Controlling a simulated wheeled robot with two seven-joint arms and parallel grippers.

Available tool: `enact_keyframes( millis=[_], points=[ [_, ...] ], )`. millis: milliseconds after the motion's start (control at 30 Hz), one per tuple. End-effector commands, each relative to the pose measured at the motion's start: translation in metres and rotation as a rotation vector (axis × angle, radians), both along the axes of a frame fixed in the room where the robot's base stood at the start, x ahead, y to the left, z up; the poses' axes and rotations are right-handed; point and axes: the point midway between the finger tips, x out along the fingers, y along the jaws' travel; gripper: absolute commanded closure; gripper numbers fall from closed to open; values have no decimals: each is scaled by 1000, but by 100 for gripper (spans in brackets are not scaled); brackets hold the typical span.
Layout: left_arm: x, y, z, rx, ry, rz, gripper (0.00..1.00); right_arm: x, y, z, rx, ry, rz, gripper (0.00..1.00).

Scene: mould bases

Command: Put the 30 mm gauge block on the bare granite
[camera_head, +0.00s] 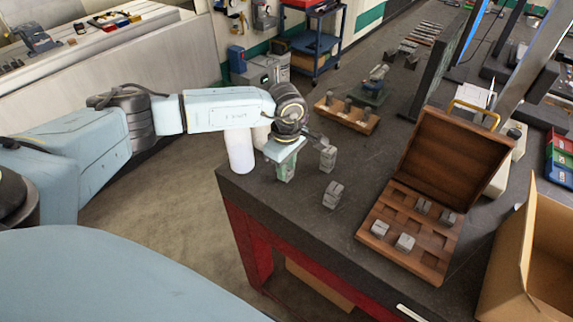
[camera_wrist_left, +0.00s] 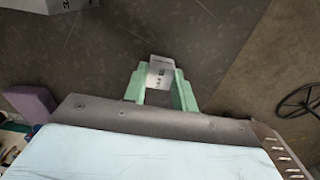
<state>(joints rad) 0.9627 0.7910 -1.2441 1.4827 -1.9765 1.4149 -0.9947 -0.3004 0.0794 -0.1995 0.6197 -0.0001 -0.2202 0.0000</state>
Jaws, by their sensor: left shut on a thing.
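My left gripper (camera_head: 285,172) points down at the near left corner of the dark granite top (camera_head: 310,222). In the left wrist view its green fingers (camera_wrist_left: 160,92) are shut on a small pale grey gauge block (camera_wrist_left: 161,72). The block has dark marks on its face, too small to read. It is over the granite, close to the edge; I cannot tell whether it touches the surface. In the head view the fingers mostly hide it. My right gripper is not in view.
Two grey blocks stand right of the gripper, one farther back (camera_head: 327,158) and one nearer (camera_head: 333,196). An open wooden case (camera_head: 432,262) with several blocks lies to the right, beside a cardboard box (camera_head: 522,240). A wooden tray (camera_head: 346,116) sits behind. Bare granite lies between.

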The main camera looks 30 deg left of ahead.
Motion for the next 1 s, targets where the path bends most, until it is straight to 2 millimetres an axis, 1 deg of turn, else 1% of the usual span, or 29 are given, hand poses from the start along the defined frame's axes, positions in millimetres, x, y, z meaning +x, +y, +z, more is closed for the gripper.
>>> enact_keyframes(
  millis=[133, 267, 300, 433, 700, 800, 867, 967, 1000],
  points=[
    [1, 0, 1, -1, -2, 0, 100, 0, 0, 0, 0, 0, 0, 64],
    [1, 0, -3, -1, -2, -1, 100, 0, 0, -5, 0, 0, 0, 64],
    [0, 0, -3, -1, 0, -1, 69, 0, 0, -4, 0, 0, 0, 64],
    [0, 0, -2, -1, 0, -1, 52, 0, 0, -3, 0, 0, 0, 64],
    [0, 0, -2, -1, 0, -1, 51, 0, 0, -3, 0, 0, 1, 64],
    [0, 0, 2, -1, 0, -1, 51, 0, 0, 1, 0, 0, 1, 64],
    [1, 0, 8, -1, -3, -1, 51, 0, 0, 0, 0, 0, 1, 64],
    [2, 0, 25, -2, -5, -2, 51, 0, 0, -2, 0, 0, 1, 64],
    [1, 0, 33, -1, -6, -2, 51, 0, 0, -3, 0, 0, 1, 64]
  ],
)
